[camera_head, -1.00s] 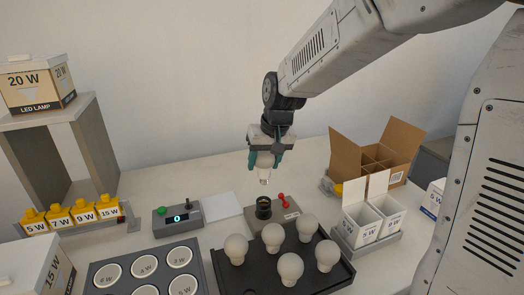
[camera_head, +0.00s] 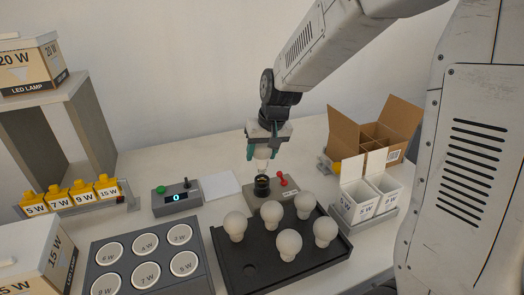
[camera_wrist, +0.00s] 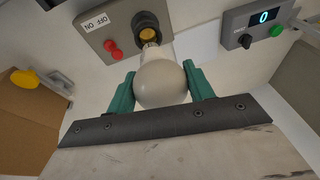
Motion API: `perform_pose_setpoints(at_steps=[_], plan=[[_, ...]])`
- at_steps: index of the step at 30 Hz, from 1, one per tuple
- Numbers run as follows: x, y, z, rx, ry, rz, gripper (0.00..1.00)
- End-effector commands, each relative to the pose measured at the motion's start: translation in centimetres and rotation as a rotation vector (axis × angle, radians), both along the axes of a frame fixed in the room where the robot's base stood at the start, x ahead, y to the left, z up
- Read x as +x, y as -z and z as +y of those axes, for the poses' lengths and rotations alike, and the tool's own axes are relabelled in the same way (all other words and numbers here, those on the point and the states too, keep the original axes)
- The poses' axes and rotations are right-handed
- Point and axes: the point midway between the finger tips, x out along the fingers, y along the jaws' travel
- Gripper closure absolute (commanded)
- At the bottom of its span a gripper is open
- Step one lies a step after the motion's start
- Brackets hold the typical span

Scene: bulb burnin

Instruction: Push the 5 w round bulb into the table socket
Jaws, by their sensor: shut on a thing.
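My gripper (camera_head: 266,150) is shut on a white round bulb (camera_wrist: 160,82), with one green finger on each side of its globe. The bulb's metal base points at the table socket (camera_head: 262,186), a black ring with a brass inside on a grey box. In the wrist view the base is right at the mouth of the socket (camera_wrist: 146,24). I cannot tell whether it touches or has entered. The bulb's wattage mark does not show.
A red switch (camera_head: 282,180) sits beside the socket. A black tray (camera_head: 240,262) with several bulbs stands in front. A meter box (camera_head: 176,198) reading 0 is at left. White cartons (camera_head: 357,205) and an open cardboard box (camera_head: 345,135) stand at right.

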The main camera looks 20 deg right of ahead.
Motion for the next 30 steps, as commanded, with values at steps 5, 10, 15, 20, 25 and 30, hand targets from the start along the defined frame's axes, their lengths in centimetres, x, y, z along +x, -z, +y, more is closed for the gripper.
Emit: perform_pose_setpoints(at_steps=[5, 10, 15, 20, 25, 30], plan=[[-0.2, 0.0, 0.2, 0.000, -0.001, 0.000, 0.70], [-0.3, 0.0, 0.2, 0.000, -0.001, 0.000, 0.70], [-0.3, 0.0, 0.2, 0.000, -0.001, 0.000, 0.70], [-0.3, 0.4, 0.2, 0.000, -0.001, 0.000, 0.70], [-0.3, 1.0, 0.2, 0.000, -0.002, 0.001, 0.70], [-0.3, 1.5, 0.2, 0.000, -0.002, 0.001, 0.70]])
